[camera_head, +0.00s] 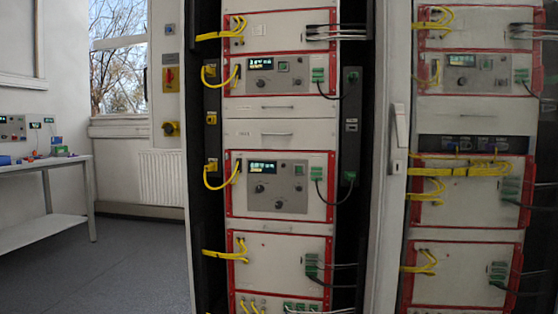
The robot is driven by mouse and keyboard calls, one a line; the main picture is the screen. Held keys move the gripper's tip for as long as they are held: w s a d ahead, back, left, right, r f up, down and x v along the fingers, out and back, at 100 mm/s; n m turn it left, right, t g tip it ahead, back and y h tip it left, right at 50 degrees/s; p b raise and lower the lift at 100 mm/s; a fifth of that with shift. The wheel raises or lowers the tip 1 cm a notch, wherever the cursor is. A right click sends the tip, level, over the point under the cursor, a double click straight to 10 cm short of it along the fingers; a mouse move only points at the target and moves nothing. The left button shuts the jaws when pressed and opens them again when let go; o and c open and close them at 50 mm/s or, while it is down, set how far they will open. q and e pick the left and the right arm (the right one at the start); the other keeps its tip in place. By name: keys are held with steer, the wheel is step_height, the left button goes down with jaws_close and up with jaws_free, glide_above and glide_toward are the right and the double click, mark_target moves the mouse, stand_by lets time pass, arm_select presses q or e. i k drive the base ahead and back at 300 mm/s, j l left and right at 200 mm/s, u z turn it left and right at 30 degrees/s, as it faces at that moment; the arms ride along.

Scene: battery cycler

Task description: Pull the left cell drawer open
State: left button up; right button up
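In the head view, the left rack holds two pale drawer fronts between red-framed instrument modules. The upper drawer front (250,107) has a thin horizontal handle and looks shut. The lower drawer front (245,133) also has a thin handle and looks shut. Which of them is the left cell drawer I cannot tell. Neither of my grippers is in view.
A white cabinet post with a door handle (398,125) stands between the racks. Yellow cables (222,178) and black cables (333,193) loop out in front of the modules. A bench (40,165) stands far left. Open grey floor (120,265) lies left of the racks.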

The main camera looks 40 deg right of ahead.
mark_target(263, 134)
steer(key=i+l+z, duration=0.2)
steer(key=i+z, duration=0.15)
steer(key=i, duration=0.15)
steer(key=i+z, duration=0.35)
steer(key=i, duration=0.2)
steer(key=i+z, duration=0.35)
steer(key=i, duration=0.15)
